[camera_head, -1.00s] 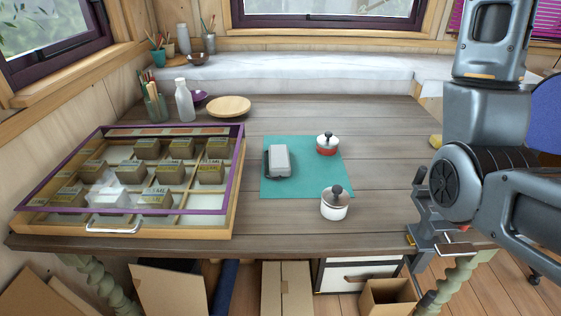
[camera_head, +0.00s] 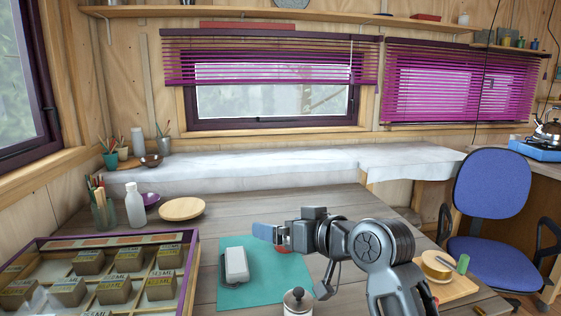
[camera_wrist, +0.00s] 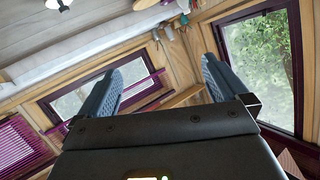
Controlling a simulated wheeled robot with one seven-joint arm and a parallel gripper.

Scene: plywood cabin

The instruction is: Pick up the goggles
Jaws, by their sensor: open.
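A pale grey, boxy item with a dark edge (camera_head: 236,265) lies on the teal mat (camera_head: 262,291) on the wooden table. It may be the goggles, but its shape does not make this certain. My gripper (camera_head: 266,232) is above the table, to the right of and beyond this item in the head view. It points left and holds nothing. The item is not in the wrist view.
A divided case with several labelled blocks (camera_head: 110,291) fills the table's left. A white-lidded pot (camera_head: 298,302) stands near the front, and a red one is mostly hidden behind my arm. A bottle (camera_head: 135,211) and wooden plate (camera_head: 182,209) stand behind. A blue chair (camera_head: 492,185) is right.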

